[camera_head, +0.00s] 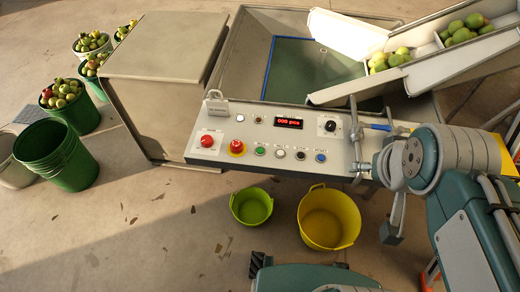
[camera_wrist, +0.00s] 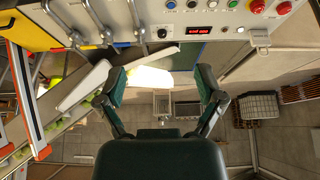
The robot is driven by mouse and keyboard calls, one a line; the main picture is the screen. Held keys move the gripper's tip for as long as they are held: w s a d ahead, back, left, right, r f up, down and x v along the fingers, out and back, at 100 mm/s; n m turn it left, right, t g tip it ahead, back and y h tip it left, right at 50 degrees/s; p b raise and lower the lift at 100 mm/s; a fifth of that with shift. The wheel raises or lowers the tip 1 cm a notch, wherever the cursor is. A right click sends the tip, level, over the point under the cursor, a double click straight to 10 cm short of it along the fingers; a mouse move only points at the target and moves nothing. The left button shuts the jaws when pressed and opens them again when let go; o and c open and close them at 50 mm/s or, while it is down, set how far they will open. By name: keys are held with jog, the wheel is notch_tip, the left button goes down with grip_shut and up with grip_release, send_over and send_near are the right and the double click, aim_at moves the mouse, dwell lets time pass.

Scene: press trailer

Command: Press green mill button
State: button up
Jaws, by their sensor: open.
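The control panel (camera_head: 240,170) is a light grey sloped board with a row of round buttons. The green button (camera_head: 260,151) sits between a red emergency-stop knob on a yellow ring (camera_head: 237,147) and a white button (camera_head: 280,153). Its label is too small to read. In the wrist view the panel shows upside down along the top, with the green button (camera_wrist: 232,4) at the upper edge. My gripper (camera_wrist: 160,83) is open and empty, its two fingers wide apart and clear of the buttons. In the head view it is at the panel's right end, right of the green button.
Black (camera_head: 300,155) and blue (camera_head: 320,157) buttons and a red display (camera_head: 288,122) share the panel. Lever handles (camera_head: 355,130) stand at its right end, close to my arm. A fruit chute (camera_head: 430,70) rises behind. Green (camera_head: 251,206) and yellow (camera_head: 329,217) buckets stand below.

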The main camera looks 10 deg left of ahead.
grip_shut()
dwell(1.1)
